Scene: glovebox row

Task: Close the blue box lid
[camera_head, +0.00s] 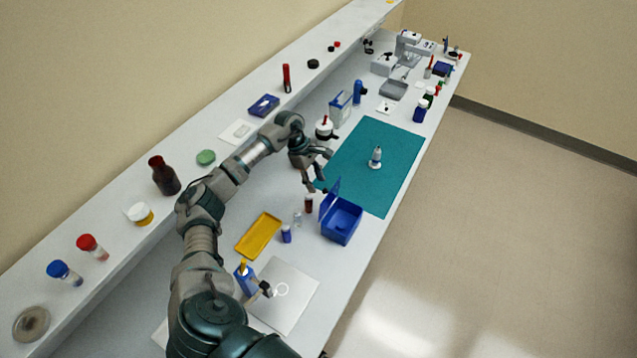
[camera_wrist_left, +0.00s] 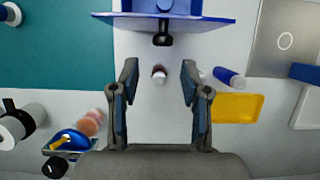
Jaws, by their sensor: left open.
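The blue box (camera_head: 341,222) stands on the bench at the near edge of the teal mat, with its interior showing. Its blue lid (camera_head: 329,199) is raised, standing up at the box's left side. In the left wrist view the blue lid (camera_wrist_left: 165,17) shows at the top, with a black latch-like part (camera_wrist_left: 162,39) below it. My left gripper (camera_head: 317,184) is above the bench, just behind and left of the raised lid, fingers pointing down. Its fingers are apart in the left wrist view (camera_wrist_left: 160,75), with nothing held between them. My right gripper does not show.
A small brown vial (camera_head: 308,204) stands under the gripper, beside the lid, and appears between the fingers in the wrist view. A clear vial (camera_head: 297,218), a blue-labelled vial (camera_head: 286,234) and a yellow tray (camera_head: 258,236) are nearby. The teal mat (camera_head: 390,150) is mostly clear.

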